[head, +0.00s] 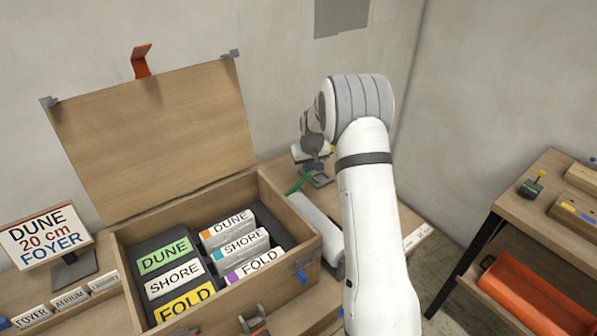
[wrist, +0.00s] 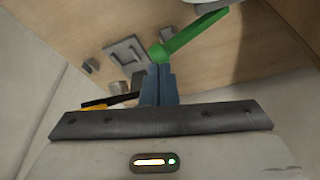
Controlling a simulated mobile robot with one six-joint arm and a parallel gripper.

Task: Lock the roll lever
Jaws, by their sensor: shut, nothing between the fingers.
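The green lever (head: 298,184) sits at the far end of a white roll (head: 318,220) on the wooden bench, right of the open box. In the wrist view the lever (wrist: 190,36) runs from upper right down to a rounded end. My gripper (wrist: 159,68) is shut with nothing between its fingers. Its fingertips are right at the lever's rounded end; I cannot tell whether they touch it. In the head view my arm hides part of the roll, and I cannot make out the fingers clearly.
An open wooden box (head: 291,238) with labelled blocks stands left of my arm, its lid raised. A metal plate (wrist: 126,52) lies on the bench near the lever. A black and yellow tool (wrist: 108,103) is left of my fingers. Another table (head: 520,215) stands at right.

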